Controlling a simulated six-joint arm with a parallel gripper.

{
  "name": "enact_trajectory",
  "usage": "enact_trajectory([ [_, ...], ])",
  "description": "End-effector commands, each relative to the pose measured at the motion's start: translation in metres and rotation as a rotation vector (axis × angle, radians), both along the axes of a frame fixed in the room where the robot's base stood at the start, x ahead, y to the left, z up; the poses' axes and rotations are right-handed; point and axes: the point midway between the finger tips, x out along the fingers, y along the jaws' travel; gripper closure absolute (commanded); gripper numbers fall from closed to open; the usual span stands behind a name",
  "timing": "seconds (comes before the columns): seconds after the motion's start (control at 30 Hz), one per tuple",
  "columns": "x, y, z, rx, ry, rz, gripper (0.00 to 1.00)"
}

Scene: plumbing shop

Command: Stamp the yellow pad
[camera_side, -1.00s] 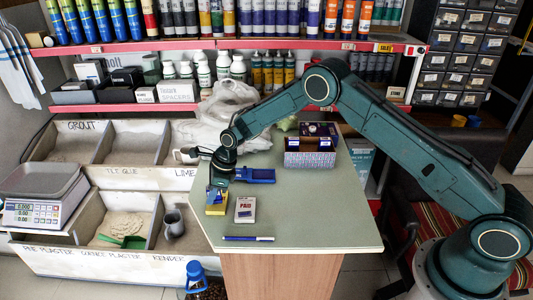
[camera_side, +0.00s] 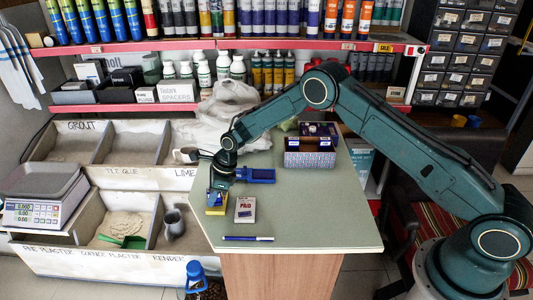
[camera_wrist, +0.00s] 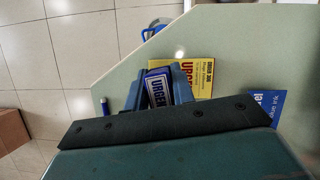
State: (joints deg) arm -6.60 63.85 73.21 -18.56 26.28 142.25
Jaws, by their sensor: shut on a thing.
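My gripper (camera_side: 217,190) points down over the yellow pad (camera_side: 215,209), which lies near the left edge of the green-topped table. My gripper is shut on a blue stamp, mostly hidden in the side view. Whether the stamp touches the pad cannot be told. A blue ink pad (camera_side: 259,176) lies to the right and behind my gripper.
A blue pen (camera_side: 248,239) lies near the front edge. A patterned carton (camera_side: 310,158) stands at the back right. The right front of the tabletop (camera_side: 320,215) is clear.

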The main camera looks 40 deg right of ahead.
Motion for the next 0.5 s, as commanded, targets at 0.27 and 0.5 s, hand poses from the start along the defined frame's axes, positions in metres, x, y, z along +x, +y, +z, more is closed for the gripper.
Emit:
enact_trajectory([
  [0.27,0.0001,0.0001,-0.0018,0.0,0.0,0.0,0.98],
  [0.5,0.0001,0.0,-0.004,0.0,0.0,0.0,0.98],
])
